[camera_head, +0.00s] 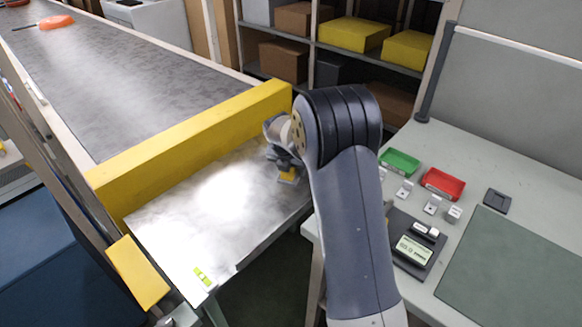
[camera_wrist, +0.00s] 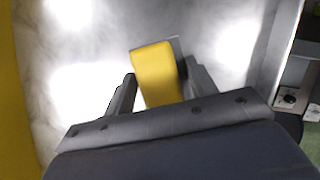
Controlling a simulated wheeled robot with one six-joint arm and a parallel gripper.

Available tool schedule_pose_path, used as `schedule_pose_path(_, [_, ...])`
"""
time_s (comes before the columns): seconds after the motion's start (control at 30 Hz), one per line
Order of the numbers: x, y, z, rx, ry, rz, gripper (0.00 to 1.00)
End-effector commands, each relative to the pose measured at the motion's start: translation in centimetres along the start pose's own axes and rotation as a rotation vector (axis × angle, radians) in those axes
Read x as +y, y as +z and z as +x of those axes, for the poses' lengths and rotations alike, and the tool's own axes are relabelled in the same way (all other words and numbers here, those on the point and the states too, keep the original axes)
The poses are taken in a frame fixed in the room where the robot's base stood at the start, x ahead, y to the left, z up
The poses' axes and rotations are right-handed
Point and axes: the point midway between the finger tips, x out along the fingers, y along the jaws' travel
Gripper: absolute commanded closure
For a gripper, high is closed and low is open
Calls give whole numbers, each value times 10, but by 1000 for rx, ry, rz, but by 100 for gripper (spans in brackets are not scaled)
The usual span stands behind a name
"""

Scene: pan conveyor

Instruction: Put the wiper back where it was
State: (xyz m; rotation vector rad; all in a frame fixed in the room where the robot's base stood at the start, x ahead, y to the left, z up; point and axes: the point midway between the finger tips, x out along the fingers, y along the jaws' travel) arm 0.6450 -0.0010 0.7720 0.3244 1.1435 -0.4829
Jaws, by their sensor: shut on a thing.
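The wiper is a small yellow block with a grey edge, and in the wrist view the wiper (camera_wrist: 156,72) sits between the two fingers of my gripper (camera_wrist: 160,80). In the head view my gripper (camera_head: 284,164) is at the far right part of the shiny metal plate (camera_head: 190,222), near the yellow end bar. A bit of the wiper (camera_head: 287,176) shows below it in yellow. My gripper is shut on the wiper. Whether the wiper touches the plate I cannot tell.
A yellow bar (camera_head: 190,150) closes the end of the conveyor (camera_head: 120,80). A yellow-green level (camera_head: 202,276) lies on the plate's near end. The workbench (camera_head: 480,160) to the right holds a green tray (camera_head: 400,161), a red tray (camera_head: 442,184), a scale (camera_head: 414,249) and small metal blocks.

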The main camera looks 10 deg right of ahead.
Motion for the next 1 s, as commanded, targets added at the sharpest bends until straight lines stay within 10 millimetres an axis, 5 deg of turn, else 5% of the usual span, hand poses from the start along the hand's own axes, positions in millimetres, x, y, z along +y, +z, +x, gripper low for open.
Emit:
schedule_pose_path(0.3, [0, 0, 1, 0, 0, 0, 24])
schedule_pose_path(0.57, [0, 1, -2, 0, 0, 0, 24])
schedule_pose_path(1.0, [1, 2, -83, -3, 2, 0, 24])
